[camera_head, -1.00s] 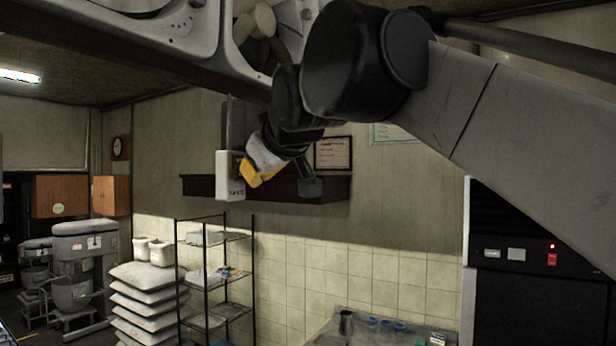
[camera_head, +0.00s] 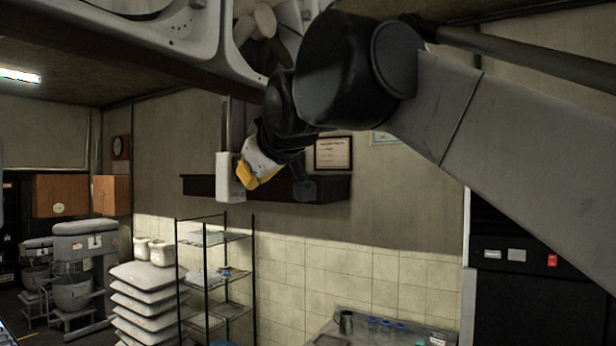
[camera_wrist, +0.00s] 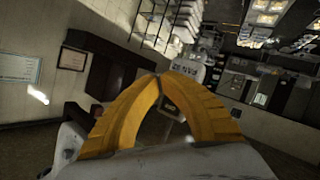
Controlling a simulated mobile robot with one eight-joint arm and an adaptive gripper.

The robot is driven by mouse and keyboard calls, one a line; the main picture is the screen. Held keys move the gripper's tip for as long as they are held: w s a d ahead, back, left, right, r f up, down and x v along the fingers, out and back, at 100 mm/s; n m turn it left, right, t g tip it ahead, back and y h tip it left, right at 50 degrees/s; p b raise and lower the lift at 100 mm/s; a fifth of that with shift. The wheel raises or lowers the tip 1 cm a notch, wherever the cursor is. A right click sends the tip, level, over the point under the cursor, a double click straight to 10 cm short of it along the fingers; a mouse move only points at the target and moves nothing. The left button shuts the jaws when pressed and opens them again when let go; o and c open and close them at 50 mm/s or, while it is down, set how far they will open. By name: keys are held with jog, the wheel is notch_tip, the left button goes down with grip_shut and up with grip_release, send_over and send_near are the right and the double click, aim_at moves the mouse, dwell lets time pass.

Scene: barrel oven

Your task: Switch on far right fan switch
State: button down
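A white switch box (camera_head: 230,185) hangs on a dark vertical pole in front of the back wall, left of my gripper (camera_head: 244,174). Its front now shows as a plain, narrow face, and I cannot make out separate switches. My gripper has yellow fingers and sits at the box's right side, close to it; contact cannot be told. In the wrist view, the yellow finger tips (camera_wrist: 159,77) meet in an arch with nothing visibly gripped. The white box with small dark marks (camera_wrist: 185,72) shows just beyond the tips. Which switch is far right cannot be told.
A large fan (camera_head: 260,25) in a pale housing is above. A dark wall shelf (camera_head: 330,188) is behind my gripper. A wire rack (camera_head: 215,270), stacked sacks (camera_head: 150,300) and mixers (camera_head: 80,265) stand below left. A dark panel with a red switch (camera_head: 552,260) is at right.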

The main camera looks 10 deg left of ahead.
jog(key=shift+w+a, duration=0.15)
jog(key=shift+a, duration=0.2)
dwell(0.7)
jog(key=shift+d, duration=0.15)
jog(key=shift+s+d, duration=0.35)
jog(key=shift+d, duration=0.3)
jog(key=shift+s+d+r, duration=0.1)
jog(key=shift+s+d, duration=0.2)
jog(key=shift+d, duration=0.45)
jog(key=shift+s+d+r, duration=0.15)
jog(key=shift+s+d, duration=0.2)
jog(key=shift+d, duration=0.45)
jog(key=shift+s+d+r, duration=0.1)
jog(key=shift+s+d, duration=0.2)
jog(key=shift+d, duration=0.45)
